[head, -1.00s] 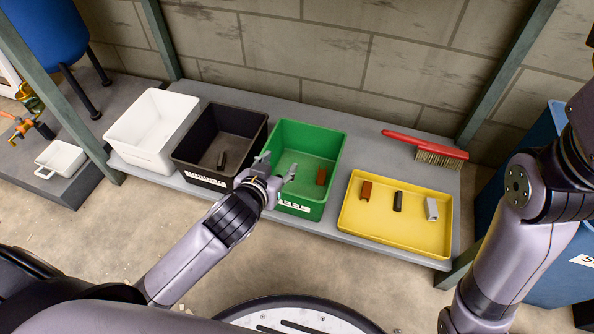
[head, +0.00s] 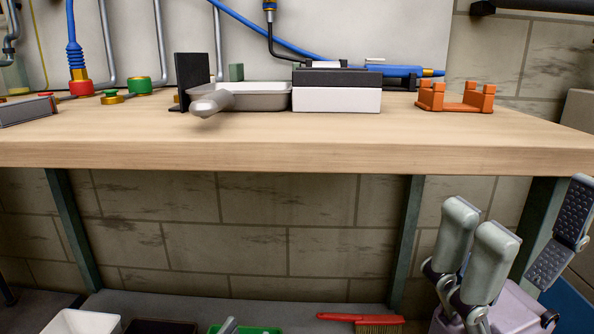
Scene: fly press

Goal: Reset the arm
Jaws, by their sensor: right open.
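My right gripper (head: 525,238) is raised at the lower right, in front of the bench's right leg. Its grey fingers and dark ribbed pads stand well apart, with nothing between them. Only a small grey tip of my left gripper (head: 228,326) shows at the bottom edge, over the green bin (head: 262,330); its jaws cannot be judged. A grey rounded lever-like end (head: 210,103) points toward me on the bench top, in front of a shallow grey tray (head: 262,97). What it joins is hidden.
The wooden bench (head: 300,155) spans the view. On it are a black and white box (head: 337,98), an orange cradle (head: 456,97), a blue tool (head: 392,70) and a dark upright plate (head: 190,75). Below, a white bin (head: 82,322) and a red brush (head: 360,318) show.

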